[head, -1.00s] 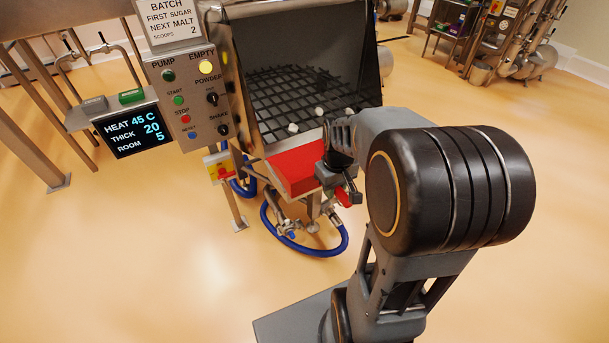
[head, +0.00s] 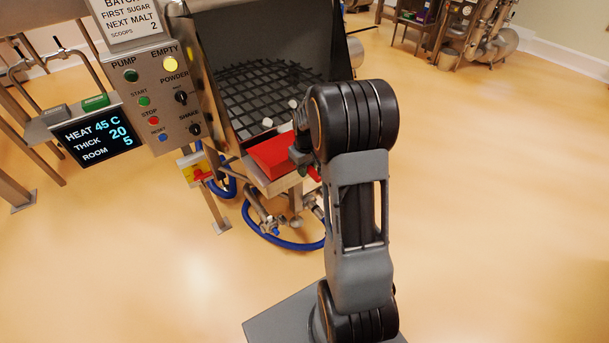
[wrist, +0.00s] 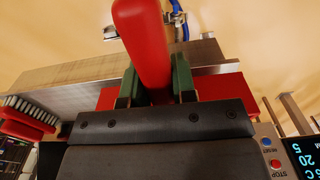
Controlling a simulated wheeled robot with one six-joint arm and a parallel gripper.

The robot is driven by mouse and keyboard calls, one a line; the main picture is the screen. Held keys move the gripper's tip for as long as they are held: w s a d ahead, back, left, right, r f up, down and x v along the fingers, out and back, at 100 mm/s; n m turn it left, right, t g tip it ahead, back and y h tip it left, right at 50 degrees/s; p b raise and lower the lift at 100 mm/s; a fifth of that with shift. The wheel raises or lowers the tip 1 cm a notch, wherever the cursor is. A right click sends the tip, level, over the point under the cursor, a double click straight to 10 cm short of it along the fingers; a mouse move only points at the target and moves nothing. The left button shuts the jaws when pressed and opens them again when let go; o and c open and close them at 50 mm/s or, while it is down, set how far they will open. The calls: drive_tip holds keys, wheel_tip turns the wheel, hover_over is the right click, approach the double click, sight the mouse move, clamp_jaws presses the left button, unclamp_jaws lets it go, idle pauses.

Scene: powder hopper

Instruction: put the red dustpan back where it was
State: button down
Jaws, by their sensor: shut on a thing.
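The red dustpan (head: 272,155) is at the front lip of the hopper, its flat pan over the metal shelf there. I cannot tell whether it rests on the shelf or is held just above it. My gripper (head: 302,158) is at the right side of the pan. In the wrist view the green finger pads of my gripper (wrist: 155,86) are shut on the dustpan's red handle (wrist: 142,40), and part of the red pan (wrist: 218,88) shows behind. A red brush (wrist: 28,122) with white bristles is at the left of the wrist view.
The hopper (head: 285,45) has a dark grid (head: 262,92) with white lumps (head: 267,122) on it. A control panel (head: 158,95) and a screen (head: 93,134) stand to its left. A blue hose (head: 270,238) loops below. The floor to the right is clear.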

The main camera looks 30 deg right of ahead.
drive_tip(key=shift+w+f, duration=0.2)
drive_tip(key=shift+w+d+f, duration=0.1)
drive_tip(key=shift+w+f, duration=0.05)
drive_tip(key=shift+f, duration=1.7)
drive_tip(key=c, duration=0.9)
unclamp_jaws()
